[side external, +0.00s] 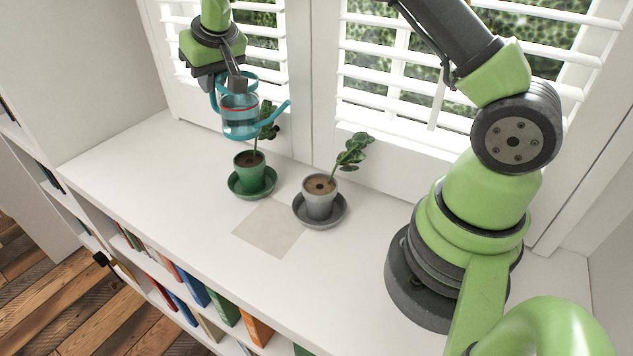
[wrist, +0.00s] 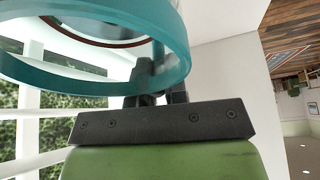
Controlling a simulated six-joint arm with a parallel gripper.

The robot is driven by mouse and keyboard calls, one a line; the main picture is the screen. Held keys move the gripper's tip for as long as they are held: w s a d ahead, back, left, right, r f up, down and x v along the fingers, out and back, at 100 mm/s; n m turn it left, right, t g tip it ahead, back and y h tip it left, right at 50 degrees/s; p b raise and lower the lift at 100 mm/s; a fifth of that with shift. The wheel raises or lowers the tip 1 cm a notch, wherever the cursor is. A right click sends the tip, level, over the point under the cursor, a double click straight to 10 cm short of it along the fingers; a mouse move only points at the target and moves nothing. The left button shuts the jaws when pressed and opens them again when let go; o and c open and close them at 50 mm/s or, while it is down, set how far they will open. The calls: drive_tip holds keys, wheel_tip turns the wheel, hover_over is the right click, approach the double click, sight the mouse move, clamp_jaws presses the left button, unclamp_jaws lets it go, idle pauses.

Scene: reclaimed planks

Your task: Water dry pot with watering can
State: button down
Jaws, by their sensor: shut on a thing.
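A teal watering can (side external: 240,122) with a clear body and a red line is held in the air near the window, its spout pointing right. My gripper (side external: 236,82) is shut on its upper part. In the wrist view the can's teal rim (wrist: 100,75) fills the upper left, and my gripper's fingers (wrist: 160,82) are partly hidden behind it. A green pot (side external: 250,175) with a plant stands on a green saucer, below and slightly right of the can. A grey pot (side external: 319,198) with a leafy plant stands on a grey saucer further right. Its soil looks lighter than the green pot's.
The white shelf top (side external: 150,180) is clear on the left. A beige square (side external: 269,228) lies flat in front of the pots. White shutters (side external: 400,75) stand close behind the can and plants. Books (side external: 225,308) fill the shelves below the front edge.

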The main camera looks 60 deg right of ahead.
drive_tip(key=shift+s+r+t, duration=0.4)
drive_tip(key=shift+s+t, duration=0.05)
drive_tip(key=shift+t, duration=0.15)
idle(0.7)
drive_tip(key=shift+w+f+g, duration=0.65)
drive_tip(key=shift+w+g, duration=0.2)
drive_tip(key=shift+g, duration=0.15)
wheel_tip(320, 180, up, 6)
drive_tip(key=shift+f, duration=0.1)
drive_tip(key=s+a+f+n+y, duration=0.1)
drive_tip(key=s+a+n, duration=0.1)
drive_tip(key=s, duration=0.6)
drive_tip(key=s+a+f+n, duration=0.1)
drive_tip(key=s+a, duration=0.1)
drive_tip(key=s, duration=0.7)
drive_tip(key=shift+w+d+f+m+h, duration=0.15)
drive_tip(key=shift+w+d+f+m, duration=0.45)
drive_tip(key=shift+w, duration=2.25)
drive_tip(key=shift+w+d+f+m+h, duration=0.2)
drive_tip(key=shift+w+d+f+m, duration=0.4)
drive_tip(key=shift+w, duration=2.2)
drive_tip(key=shift+w+d+f+m+h, duration=0.25)
drive_tip(key=shift+w+d, duration=0.6)
drive_tip(key=shift+w, duration=2)
drive_tip(key=shift+s+t, duration=0.75)
drive_tip(key=shift+t, duration=0.05)
